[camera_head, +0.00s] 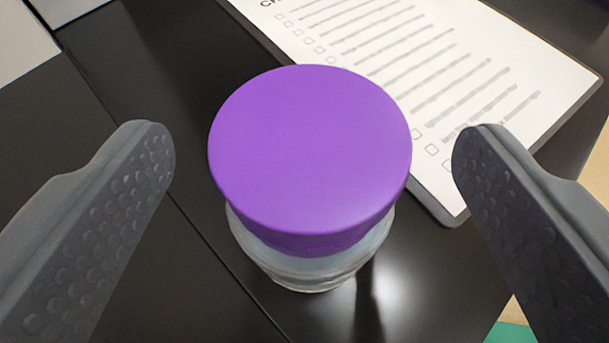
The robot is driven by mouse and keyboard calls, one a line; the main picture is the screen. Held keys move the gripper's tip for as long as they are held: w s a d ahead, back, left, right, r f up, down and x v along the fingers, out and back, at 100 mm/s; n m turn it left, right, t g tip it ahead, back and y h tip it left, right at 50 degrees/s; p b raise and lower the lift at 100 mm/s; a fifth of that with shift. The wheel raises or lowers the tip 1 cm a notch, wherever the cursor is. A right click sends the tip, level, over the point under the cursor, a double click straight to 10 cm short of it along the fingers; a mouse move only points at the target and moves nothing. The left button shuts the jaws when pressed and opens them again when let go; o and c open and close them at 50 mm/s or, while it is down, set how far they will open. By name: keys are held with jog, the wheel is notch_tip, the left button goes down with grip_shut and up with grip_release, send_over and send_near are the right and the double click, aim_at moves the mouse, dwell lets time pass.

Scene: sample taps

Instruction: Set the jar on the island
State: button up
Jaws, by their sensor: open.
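The jar (310,265) stands upright on a glossy black surface (190,275) in the middle of the view. It has a wide purple lid (310,150) and a clear body, mostly hidden under the lid. My gripper (313,150) is open, with one dark grey, studded finger on each side of the jar. There is a visible gap between each finger and the lid, and neither finger appears to touch it. I cannot tell from this view whether the black surface is the island.
A clipboard with a printed checklist (440,70) lies behind and to the right of the jar, close to it. A seam runs diagonally across the black surface on the left. The surface's edge shows at the lower right, with a green patch (510,333) beyond.

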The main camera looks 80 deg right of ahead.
jog(key=v, duration=0.9)
jog(key=shift+p, duration=0.35)
jog(key=w+a+r+n+t+y, duration=0.1)
jog(key=w+r+t+y, duration=0.1)
jog(key=w+r+t, duration=0.6)
jog(key=w+a+r+t+y, duration=0.15)
jog(key=w+r, duration=0.35)
jog(key=r, duration=0.8)
jog(key=a+r+n+t+y, duration=0.3)
jog(key=r+t+y, duration=0.15)
jog(key=r, duration=0.85)
jog(key=s+a+r+n+t+y, duration=0.1)
jog(key=s+a+r+n+y, duration=0.3)
jog(key=r, duration=0.3)
jog(key=s+a+r+n+t+y, duration=0.1)
jog(key=s+a+r+n+y, duration=0.1)
jog(key=s+r+n+y, duration=0.35)
jog(key=s+d+n+g+h, duration=0.2)
jog(key=s+d+g+h, duration=0.1)
jog(key=s, duration=0.9)
jog(key=shift+s+d+h, duration=0.35)
jog(key=shift+d+h, duration=0.3)
jog(key=shift+d, duration=0.35)
